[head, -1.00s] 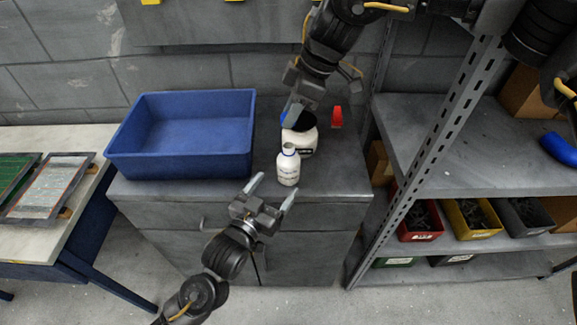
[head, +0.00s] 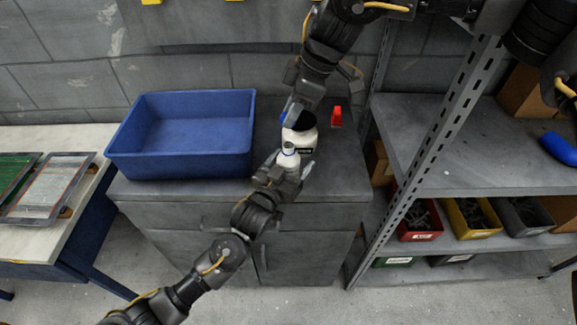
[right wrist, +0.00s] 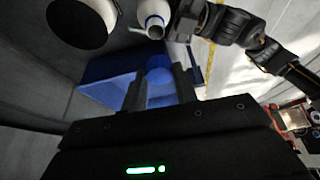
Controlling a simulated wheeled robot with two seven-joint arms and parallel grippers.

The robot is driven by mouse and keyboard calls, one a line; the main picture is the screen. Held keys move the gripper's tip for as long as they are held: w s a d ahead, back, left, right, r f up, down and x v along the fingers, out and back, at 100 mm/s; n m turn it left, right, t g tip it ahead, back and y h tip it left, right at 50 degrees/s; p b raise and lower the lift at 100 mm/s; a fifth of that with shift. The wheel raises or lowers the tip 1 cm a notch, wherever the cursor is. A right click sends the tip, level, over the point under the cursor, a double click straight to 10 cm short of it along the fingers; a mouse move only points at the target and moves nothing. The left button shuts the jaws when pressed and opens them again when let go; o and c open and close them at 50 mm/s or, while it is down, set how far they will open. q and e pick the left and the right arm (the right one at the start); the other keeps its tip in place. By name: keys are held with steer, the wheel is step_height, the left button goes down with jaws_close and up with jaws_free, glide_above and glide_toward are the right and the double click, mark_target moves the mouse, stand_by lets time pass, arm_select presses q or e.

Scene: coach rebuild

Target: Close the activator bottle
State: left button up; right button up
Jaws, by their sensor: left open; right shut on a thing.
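A small white bottle (head: 288,159) with an open neck stands upright at the front of the grey cabinet top; I take it for the activator bottle. In the right wrist view the bottle (right wrist: 153,12) shows its open mouth. My left gripper (head: 287,168) is open, with its fingers around the bottle's lower body, partly hiding it. I cannot tell whether they touch it. My right gripper (head: 290,114) is above and behind the bottle, over a larger white jar (head: 307,140). It is shut on a blue cap (right wrist: 160,78), which shows between its fingers in the right wrist view.
The larger jar has a dark top and stands just behind the bottle. A blue bin (head: 180,167) fills the cabinet top's left side. A metal shelf unit (head: 420,150) stands close on the right. Bare top (head: 340,180) lies right of the bottle.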

arm_select(q)
steer(key=c, duration=1.5)
arm_select(e)
glide_above(288, 145)
steer(key=shift+d+f, duration=0.2)
steer(key=shift+f, duration=1.05)
steer(key=shift+d+f, duration=0.2)
steer(key=shift+f, duration=1)
steer(key=shift+f, duration=0.85)
steer(key=shift+f, duration=0.6)
arm_select(q)
jaws_close()
arm_select(e)
steer(key=o, duration=0.9)
